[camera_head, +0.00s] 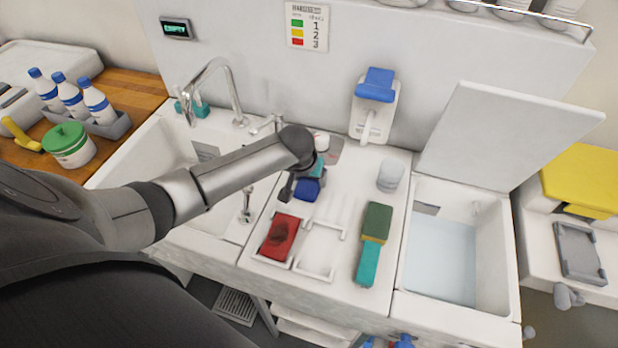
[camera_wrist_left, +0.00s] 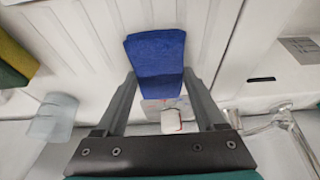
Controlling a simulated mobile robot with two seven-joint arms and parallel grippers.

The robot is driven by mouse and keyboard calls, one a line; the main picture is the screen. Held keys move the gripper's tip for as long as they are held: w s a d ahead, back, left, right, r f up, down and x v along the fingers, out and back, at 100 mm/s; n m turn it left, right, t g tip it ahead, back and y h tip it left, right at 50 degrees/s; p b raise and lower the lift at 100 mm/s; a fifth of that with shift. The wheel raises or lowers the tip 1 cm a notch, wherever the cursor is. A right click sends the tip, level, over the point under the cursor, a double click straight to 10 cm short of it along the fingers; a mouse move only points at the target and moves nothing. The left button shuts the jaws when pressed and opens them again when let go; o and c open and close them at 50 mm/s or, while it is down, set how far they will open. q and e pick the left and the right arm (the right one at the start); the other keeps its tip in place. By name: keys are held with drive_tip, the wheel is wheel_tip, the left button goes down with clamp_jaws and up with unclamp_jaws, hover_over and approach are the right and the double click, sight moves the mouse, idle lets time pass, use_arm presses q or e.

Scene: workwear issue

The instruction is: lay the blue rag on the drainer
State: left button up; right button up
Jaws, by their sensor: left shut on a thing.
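The blue rag (camera_head: 309,188) is a small folded dark blue cloth. My left gripper (camera_head: 303,180) is shut on it above the back part of the drainer (camera_head: 345,212), the white ribbed surface between the two basins. In the left wrist view the rag (camera_wrist_left: 157,52) sits between the fingertips of my left gripper (camera_wrist_left: 158,78), with the white grooves beyond it. I cannot tell whether the rag touches the surface. My arm hides part of the back of the drainer. My right gripper is not in view.
A red rag (camera_head: 280,237) lies at the front left of the drainer, beside a white frame (camera_head: 318,273). A green and teal sponge or brush (camera_head: 373,243) lies at right, near a clear cup (camera_head: 390,176). The right basin (camera_head: 440,258) holds water under a raised lid (camera_head: 508,135).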

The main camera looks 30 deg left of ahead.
use_arm(q)
drive_tip(key=shift+f, duration=0.2)
drive_tip(key=o, duration=1.5)
drive_tip(key=shift+r, duration=0.1)
drive_tip(key=shift+s+r, duration=0.1)
drive_tip(key=shift+r, duration=0.35)
drive_tip(key=p+v, duration=0.2)
drive_tip(key=v, duration=0.9)
drive_tip(key=shift+s+r, duration=0.1)
drive_tip(key=shift+r, duration=0.1)
drive_tip(key=shift+f, duration=0.1)
